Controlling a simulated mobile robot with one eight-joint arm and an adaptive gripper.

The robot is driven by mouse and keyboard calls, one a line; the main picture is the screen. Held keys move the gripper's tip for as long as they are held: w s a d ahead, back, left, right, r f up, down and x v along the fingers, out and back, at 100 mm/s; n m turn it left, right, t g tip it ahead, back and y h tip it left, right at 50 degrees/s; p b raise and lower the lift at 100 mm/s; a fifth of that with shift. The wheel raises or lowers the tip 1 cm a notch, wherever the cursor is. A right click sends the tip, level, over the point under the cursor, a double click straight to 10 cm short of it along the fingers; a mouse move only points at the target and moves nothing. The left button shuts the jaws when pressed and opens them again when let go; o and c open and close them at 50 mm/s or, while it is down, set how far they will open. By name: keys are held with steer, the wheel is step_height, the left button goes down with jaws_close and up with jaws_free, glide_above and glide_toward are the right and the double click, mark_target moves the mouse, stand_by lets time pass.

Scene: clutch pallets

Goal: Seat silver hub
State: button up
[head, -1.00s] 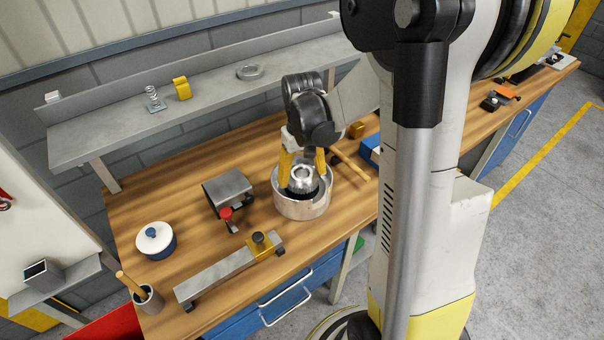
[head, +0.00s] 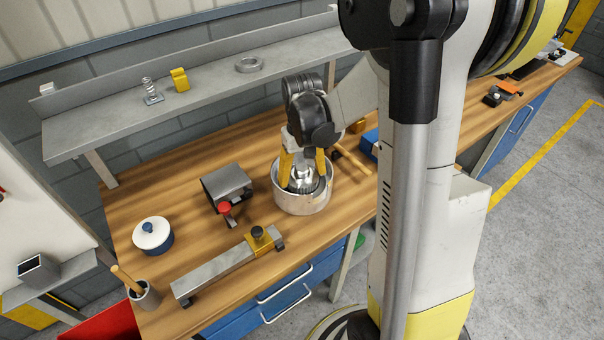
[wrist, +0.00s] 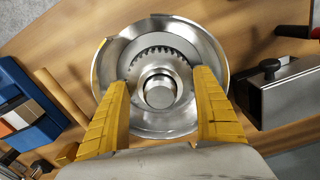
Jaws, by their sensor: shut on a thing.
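The silver hub (wrist: 160,92) is a shiny round piece with a raised centre and a toothed rim. It also shows in the head view (head: 301,181), inside the round metal housing (head: 303,204). In the wrist view the housing (wrist: 214,62) surrounds the hub. My gripper (head: 304,166) points down into the housing with its yellow fingers shut on the hub. In the wrist view the fingers of my gripper (wrist: 162,98) stand on either side of the hub. Whether the hub rests on the housing floor cannot be told.
A grey metal block with a red knob (head: 227,188) stands left of the housing. A steel bar with a yellow clamp (head: 225,266) lies in front. A wooden-handled tool (head: 352,160) lies close right of the housing.

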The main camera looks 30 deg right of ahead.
stand_by(0.4)
steer(key=o, duration=1.4)
steer(key=shift+r+p, duration=2.55)
steer(key=shift+r, duration=1)
steer(key=s+a+r+n+t+b, duration=0.1)
steer(key=s+a+r+t+b, duration=0.1)
steer(key=s+a, duration=0.3)
steer(key=s+a+r+n+t+b, duration=0.1)
steer(key=s+a+r+t+b, duration=0.2)
steer(key=a, duration=0.5)
steer(key=s+t+b, duration=0.1)
steer(key=s+t, duration=0.1)
steer(key=shift+s+a+r+b, duration=0.25)
steer(key=shift+s+r+b, duration=0.1)
steer(key=shift+b, duration=0.05)
